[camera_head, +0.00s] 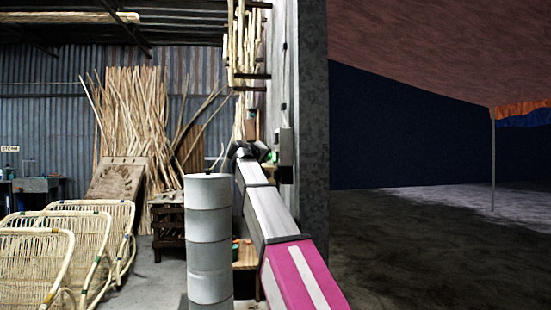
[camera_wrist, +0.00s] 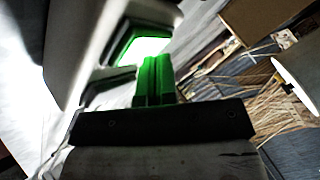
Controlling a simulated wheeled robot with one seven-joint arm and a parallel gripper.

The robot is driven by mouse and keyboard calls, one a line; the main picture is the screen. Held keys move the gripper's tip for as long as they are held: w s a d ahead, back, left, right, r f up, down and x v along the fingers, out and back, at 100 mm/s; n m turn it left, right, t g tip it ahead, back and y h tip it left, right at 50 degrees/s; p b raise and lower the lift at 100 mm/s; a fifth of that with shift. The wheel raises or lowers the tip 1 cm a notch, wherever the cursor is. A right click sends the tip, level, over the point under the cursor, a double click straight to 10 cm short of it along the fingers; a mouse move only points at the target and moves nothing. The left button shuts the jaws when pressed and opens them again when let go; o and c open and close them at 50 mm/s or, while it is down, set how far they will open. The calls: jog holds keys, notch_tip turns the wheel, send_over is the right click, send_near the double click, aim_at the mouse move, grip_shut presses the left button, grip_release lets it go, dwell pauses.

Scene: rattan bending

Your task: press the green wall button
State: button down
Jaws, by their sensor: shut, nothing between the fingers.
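In the wrist view a bright green button face (camera_wrist: 143,48) shows inside a dark frame on a pale housing at upper left. My gripper (camera_wrist: 157,65) is shut and empty, its fingers together and looking green. The fingertips overlap the lower right edge of the green face; I cannot tell whether they touch it. In the head view my gripper (camera_head: 243,150) is at the end of my outstretched arm, close to the wall. A grey box (camera_head: 286,155) is on that wall, just right of the gripper. The button's face is not clear there.
A stack of pale grey drums (camera_head: 208,235) stands just left of my arm. Rattan chair frames (camera_head: 40,250) fill the lower left. Bundled poles (camera_head: 130,115) lean at the back. A rack of canes (camera_head: 245,50) hangs above the gripper. The wall's end (camera_head: 313,130) is right of the box.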

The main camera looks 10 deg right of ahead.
jog(key=shift+w+a, duration=0.1)
jog(key=shift+w, duration=0.15)
jog(key=a, duration=0.6)
dwell(0.6)
jog(key=shift+a, duration=0.1)
